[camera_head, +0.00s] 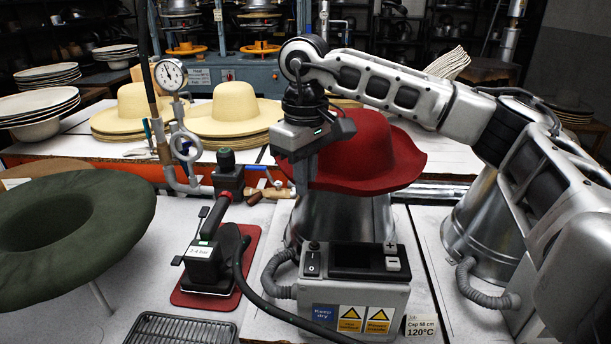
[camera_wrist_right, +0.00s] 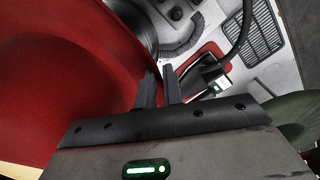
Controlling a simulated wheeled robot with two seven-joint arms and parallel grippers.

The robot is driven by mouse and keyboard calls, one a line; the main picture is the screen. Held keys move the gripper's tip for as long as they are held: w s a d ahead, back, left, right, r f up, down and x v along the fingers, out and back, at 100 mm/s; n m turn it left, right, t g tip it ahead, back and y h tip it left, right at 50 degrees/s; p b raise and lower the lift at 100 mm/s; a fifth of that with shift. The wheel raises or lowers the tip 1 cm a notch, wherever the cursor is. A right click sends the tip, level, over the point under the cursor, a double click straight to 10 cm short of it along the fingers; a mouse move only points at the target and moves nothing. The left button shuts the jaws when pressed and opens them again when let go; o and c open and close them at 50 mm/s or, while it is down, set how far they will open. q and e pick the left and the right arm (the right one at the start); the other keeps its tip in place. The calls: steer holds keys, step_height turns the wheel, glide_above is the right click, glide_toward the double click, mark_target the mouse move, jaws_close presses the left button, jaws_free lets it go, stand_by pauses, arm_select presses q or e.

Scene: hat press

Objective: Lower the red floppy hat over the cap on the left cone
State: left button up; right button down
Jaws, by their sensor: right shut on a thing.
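The red floppy hat (camera_head: 368,150) hangs with its crown up and brim drooping, directly above the left metal cone (camera_head: 345,218). The brim hides the cone's top and any cap on it, so I cannot tell whether hat and cone touch. My right gripper (camera_head: 302,178) points down at the hat's left edge and is shut on the brim. In the right wrist view the red hat (camera_wrist_right: 60,75) fills the left side, beside the narrow-set fingers (camera_wrist_right: 160,88). My left gripper does not show.
A control box (camera_head: 355,280) stands in front of the left cone. A second metal cone (camera_head: 478,230) stands to the right, partly behind my arm. A steam iron (camera_head: 212,262) on a red mat and a green hat (camera_head: 70,235) are at left. Straw hats (camera_head: 225,110) stand behind.

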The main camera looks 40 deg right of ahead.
steer(key=c, duration=1.5)
jaws_free()
steer(key=shift+o, duration=0.2)
steer(key=shift+r+p, duration=2.1)
steer(key=shift+r, duration=0.6)
steer(key=shift+r+p, duration=0.55)
steer(key=shift+r, duration=0.55)
